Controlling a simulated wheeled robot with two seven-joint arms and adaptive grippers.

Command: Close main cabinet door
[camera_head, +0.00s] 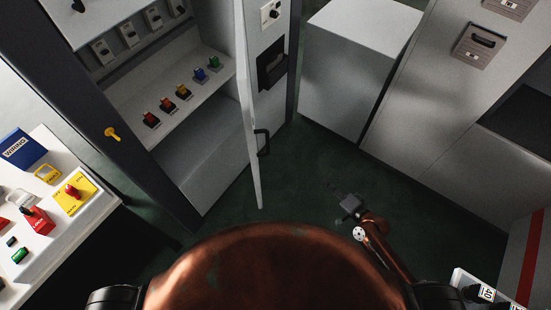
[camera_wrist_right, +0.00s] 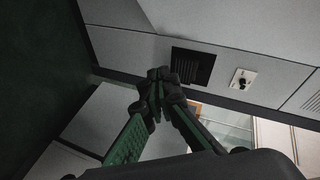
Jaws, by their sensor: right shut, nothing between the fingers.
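The main cabinet (camera_head: 205,165) stands open at the upper left in the head view, with its shelves showing. Its grey door (camera_head: 252,178) is swung out towards me, seen nearly edge-on. A black handle (camera_head: 263,143) is on the door's outer face, near the free edge. My right gripper (camera_head: 349,202) is to the right of the door, over the dark green floor and apart from the handle. In the wrist view its fingers (camera_wrist_right: 157,82) are together and empty. Beyond them is a grey panel with a dark square (camera_wrist_right: 192,66) and a knob (camera_wrist_right: 242,79). My left gripper is out of view.
Coloured switches (camera_head: 183,91) line the cabinet's lower shelf. A yellow latch (camera_head: 112,134) is on its left frame. A grey box-shaped cabinet (camera_head: 345,85) stands right of the door. A control panel (camera_head: 75,225) is at lower left. Clear floor (camera_head: 305,180) lies between door and gripper.

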